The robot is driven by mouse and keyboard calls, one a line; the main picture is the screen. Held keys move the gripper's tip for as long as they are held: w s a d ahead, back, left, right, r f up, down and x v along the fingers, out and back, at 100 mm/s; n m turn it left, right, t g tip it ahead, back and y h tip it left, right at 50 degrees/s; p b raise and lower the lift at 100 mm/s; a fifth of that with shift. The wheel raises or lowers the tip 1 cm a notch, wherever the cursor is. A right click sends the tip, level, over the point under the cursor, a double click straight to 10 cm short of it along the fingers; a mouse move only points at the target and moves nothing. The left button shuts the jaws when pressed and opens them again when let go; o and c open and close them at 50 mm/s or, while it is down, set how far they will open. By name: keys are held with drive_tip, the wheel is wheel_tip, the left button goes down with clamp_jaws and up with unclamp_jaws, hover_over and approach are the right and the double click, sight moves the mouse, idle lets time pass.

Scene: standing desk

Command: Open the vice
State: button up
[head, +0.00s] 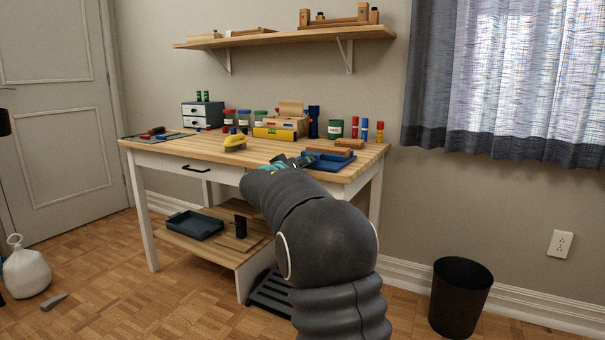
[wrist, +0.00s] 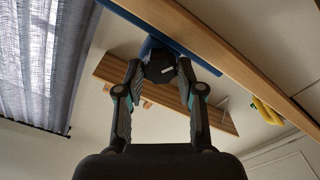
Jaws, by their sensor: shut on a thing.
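The blue vice (head: 318,165) is at the front right of the desk top, partly hidden by my arm, with a wooden block on top of it. In the wrist view, a blue part of the vice (wrist: 150,46) shows beyond my fingertips. My gripper (wrist: 161,68) has its fingers on both sides of a dark faceted part, which looks like the vice handle (wrist: 159,71), and is shut on it. In the head view, my gripper (head: 293,162) is at the desk's front edge, mostly hidden by my arm. How far apart the vice jaws are cannot be seen.
A wall shelf (head: 290,36) hangs above. A black bin (head: 460,296) stands on the floor at right.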

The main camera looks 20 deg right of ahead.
drive_tip(key=m+p, duration=0.4)
drive_tip(key=m, duration=0.7)
drive_tip(key=m+p, duration=0.5)
drive_tip(key=m, duration=0.5)
drive_tip(key=m+p, duration=0.5)
drive_tip(key=m, duration=0.6)
drive_tip(key=shift+s+d+f+m, duration=0.15)
drive_tip(key=shift+s+f+m, duration=0.05)
drive_tip(key=shift+f+m, duration=0.1)
idle(0.3)
idle(0.5)
drive_tip(key=o, duration=1.1)
drive_tip(key=shift+d, duration=0.1)
drive_tip(key=shift+o, duration=0.2)
drive_tip(key=shift+r, duration=0.1)
